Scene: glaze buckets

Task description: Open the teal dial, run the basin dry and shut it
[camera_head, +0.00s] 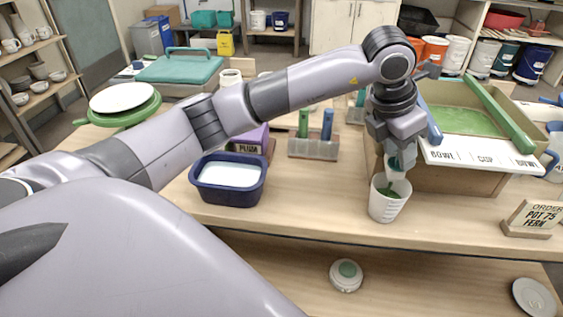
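A basin with a green floor or green contents (466,121) stands on the table at the right, in a tan box-like body. A small teal part (405,157), which may be the teal dial, shows at the basin's front left corner, mostly hidden by my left gripper. My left gripper (396,168) points down at this part; its fingers are partly hidden, and I cannot tell whether they grip it. A white cup (386,208) with green inside stands upright just below, near the table's front edge. My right gripper is not in view.
A navy tub (228,181) of white liquid stands left of the cup. A rack with green and blue pieces (314,148) is behind. A label strip (475,158) fronts the basin; an order sign (530,218) stands at right. Bare tabletop lies between tub and cup.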

